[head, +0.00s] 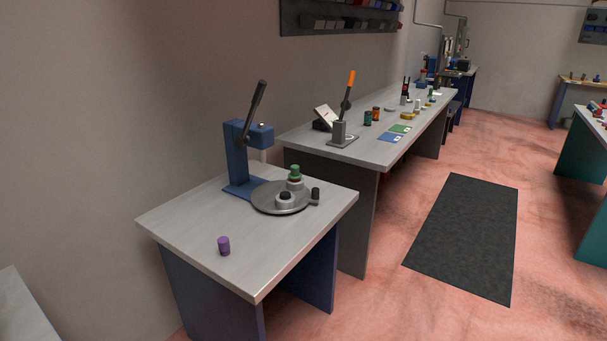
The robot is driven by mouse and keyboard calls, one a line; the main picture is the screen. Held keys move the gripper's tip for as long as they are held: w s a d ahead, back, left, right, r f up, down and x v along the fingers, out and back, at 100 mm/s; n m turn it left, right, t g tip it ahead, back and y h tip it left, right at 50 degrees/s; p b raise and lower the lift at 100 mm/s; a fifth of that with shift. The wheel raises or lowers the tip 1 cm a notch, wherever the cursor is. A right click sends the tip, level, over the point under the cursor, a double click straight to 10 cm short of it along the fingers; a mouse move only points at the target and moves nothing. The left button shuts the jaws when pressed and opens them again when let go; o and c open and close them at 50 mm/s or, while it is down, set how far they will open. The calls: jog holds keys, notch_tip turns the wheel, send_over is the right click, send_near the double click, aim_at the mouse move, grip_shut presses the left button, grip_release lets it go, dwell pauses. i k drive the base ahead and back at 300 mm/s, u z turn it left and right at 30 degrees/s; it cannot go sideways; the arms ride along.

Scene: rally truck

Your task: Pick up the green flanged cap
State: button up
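The green flanged cap (295,172) is in the head view, on top of a pale grey round piece (295,184). That piece stands at the back of a grey round plate (267,204) on the near table (188,220). The cap looks upright; its lower edge is too small to make out exactly. My gripper is not in view.
A blue lever press (237,160) stands behind the plate's left side. A dark-topped grey piece (285,199) and a black knob (315,194) are close by. A purple cylinder (224,245) stands at the front left. The table's right front is clear. A longer bench (375,155) stands behind.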

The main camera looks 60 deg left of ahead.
aim_at(295, 175)
jog(key=u, duration=0.05)
jog(key=i, duration=1)
jog(key=u, duration=3.95)
jog(key=i, duration=0.1)
jog(key=z, duration=2.25)
jog(key=k, duration=0.2)
jog(key=u, duration=2.25)
